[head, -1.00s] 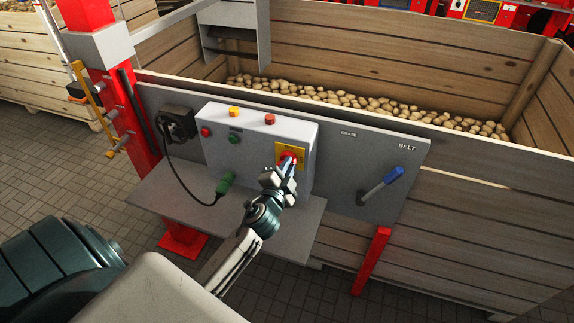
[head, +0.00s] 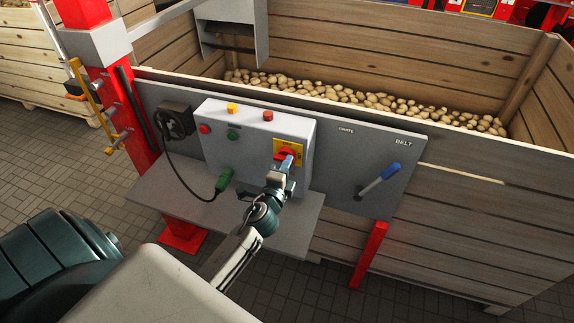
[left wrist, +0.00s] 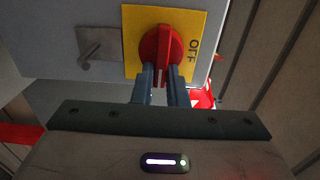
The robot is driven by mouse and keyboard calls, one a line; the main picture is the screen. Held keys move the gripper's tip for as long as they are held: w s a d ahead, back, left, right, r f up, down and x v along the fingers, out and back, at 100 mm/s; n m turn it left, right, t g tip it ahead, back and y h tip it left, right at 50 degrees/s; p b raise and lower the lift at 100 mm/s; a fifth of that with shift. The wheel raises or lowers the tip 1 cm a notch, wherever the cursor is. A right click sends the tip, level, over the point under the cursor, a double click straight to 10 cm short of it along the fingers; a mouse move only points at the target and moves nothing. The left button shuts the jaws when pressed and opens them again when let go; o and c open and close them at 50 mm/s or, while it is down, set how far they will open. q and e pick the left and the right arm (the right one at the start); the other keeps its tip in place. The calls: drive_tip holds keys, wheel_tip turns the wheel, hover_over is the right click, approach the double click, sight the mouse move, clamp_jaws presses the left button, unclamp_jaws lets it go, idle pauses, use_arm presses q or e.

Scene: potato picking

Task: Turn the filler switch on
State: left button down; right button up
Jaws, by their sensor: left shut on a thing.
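The filler switch is a red rotary knob (head: 286,155) on a yellow plate (head: 278,146), at the right of the light grey control box (head: 247,160). In the left wrist view, the red knob (left wrist: 161,52) has its raised bar upright in the picture. The word OFF shows on the yellow plate (left wrist: 191,20) to its right. My left gripper (head: 285,166) is at the knob, with its fingers shut on the lower part of the bar. My right gripper is out of view.
The box also has red, green and yellow buttons (head: 232,108). A blue-handled lever (head: 380,178) is to the right. Behind is a wooden crate (head: 420,50) of potatoes.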

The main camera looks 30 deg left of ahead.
use_arm(q)
drive_tip(key=shift+f, duration=0.1)
drive_tip(key=c, duration=1.4)
unclamp_jaws()
drive_tip(key=shift+c, duration=0.2)
drive_tip(key=b+v, duration=0.3)
drive_tip(key=v, duration=0.8)
drive_tip(key=shift+a, duration=0.1)
